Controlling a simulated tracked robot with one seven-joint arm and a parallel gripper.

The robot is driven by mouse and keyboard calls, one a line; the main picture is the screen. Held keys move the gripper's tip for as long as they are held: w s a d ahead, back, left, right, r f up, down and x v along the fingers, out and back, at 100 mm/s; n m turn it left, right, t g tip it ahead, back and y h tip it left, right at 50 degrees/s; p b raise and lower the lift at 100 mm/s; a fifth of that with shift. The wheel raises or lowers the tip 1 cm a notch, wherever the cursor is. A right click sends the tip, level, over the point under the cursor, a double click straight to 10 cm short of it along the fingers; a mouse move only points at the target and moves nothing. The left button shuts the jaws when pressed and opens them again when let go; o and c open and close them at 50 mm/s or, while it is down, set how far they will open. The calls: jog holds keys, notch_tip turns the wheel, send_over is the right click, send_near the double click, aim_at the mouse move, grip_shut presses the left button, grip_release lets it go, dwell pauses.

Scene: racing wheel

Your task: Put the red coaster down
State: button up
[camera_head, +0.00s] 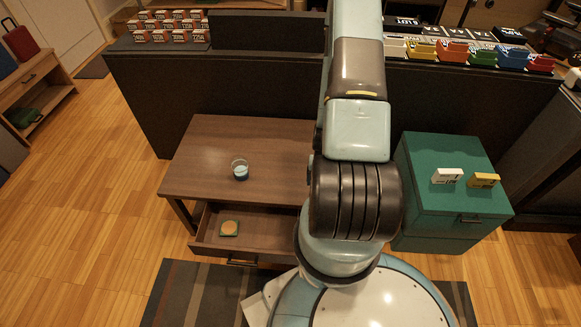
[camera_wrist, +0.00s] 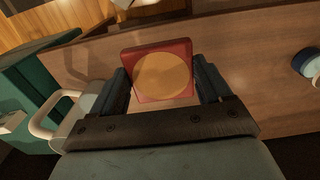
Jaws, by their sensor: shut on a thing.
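The red coaster (camera_wrist: 162,73), a square with a round tan centre, is between the two dark fingers of my gripper (camera_wrist: 163,84) in the wrist view. My gripper is shut on it, with a finger at its left and right edges. The brown table top (camera_wrist: 265,60) shows behind the coaster; I cannot tell how far apart they are. In the head view my arm hides the gripper and the red coaster, and the brown table (camera_head: 205,145) stands to the left of my arm.
The table's drawer (camera_head: 270,228) is open and holds a green coaster with a tan centre (camera_head: 229,228). A pale mug-like thing with a handle (camera_wrist: 84,105) is at the left of the wrist view. A green cabinet (camera_head: 425,160) stands at right.

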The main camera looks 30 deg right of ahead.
jog(key=w+f, duration=0.3)
jog(key=w, duration=0.4)
send_over(301, 181)
jog(key=f, duration=0.6)
jog(key=shift+s, duration=0.2)
jog(key=shift+w+f, duration=0.15)
jog(key=shift+f, duration=1.45)
jog(key=shift+f, duration=0.1)
jog(key=o, duration=1)
